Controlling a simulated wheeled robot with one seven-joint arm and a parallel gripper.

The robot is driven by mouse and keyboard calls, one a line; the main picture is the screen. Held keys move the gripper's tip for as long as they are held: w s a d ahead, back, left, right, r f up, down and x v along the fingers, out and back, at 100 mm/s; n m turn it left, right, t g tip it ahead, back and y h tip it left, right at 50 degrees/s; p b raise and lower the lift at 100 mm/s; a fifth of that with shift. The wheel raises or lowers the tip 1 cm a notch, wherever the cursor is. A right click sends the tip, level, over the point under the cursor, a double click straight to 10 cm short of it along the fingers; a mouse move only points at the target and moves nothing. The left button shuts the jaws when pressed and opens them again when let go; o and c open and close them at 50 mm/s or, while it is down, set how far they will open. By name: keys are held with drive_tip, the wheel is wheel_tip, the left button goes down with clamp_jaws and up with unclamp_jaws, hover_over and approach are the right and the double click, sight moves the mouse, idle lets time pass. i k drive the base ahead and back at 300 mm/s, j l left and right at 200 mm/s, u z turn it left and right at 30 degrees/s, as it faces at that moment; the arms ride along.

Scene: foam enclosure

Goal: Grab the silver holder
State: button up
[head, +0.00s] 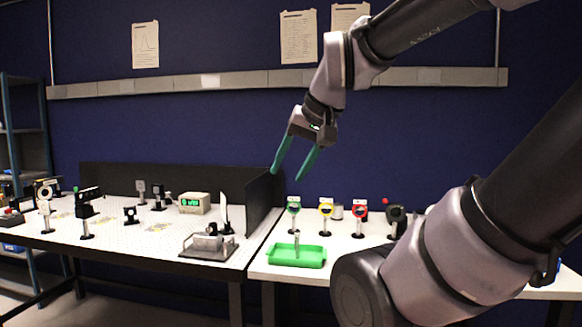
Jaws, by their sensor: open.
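A small silver holder (296,241) stands upright at the green tray (312,262) on the right-hand white table. It looks like a slim post; its base is hard to make out at this size. My gripper (286,176) hangs in the air above and slightly left of it in the picture. Its two green fingers are spread apart and empty, pointing down. A clear gap separates the fingertips from the holder.
Green, yellow and red ringed mounts (326,209) stand behind the tray, with a silver cylinder (338,211) near them. A black upright panel (259,198) stands left of the tray.

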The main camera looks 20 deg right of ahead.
sight(212, 242)
drive_tip(key=i+l+u, duration=0.1)
drive_tip(key=i, duration=0.3)
drive_tip(key=i+l+u, duration=0.15)
drive_tip(key=i, duration=0.3)
drive_tip(key=i+l+u, duration=0.1)
drive_tip(key=i+l, duration=0.2)
drive_tip(key=i, duration=0.1)
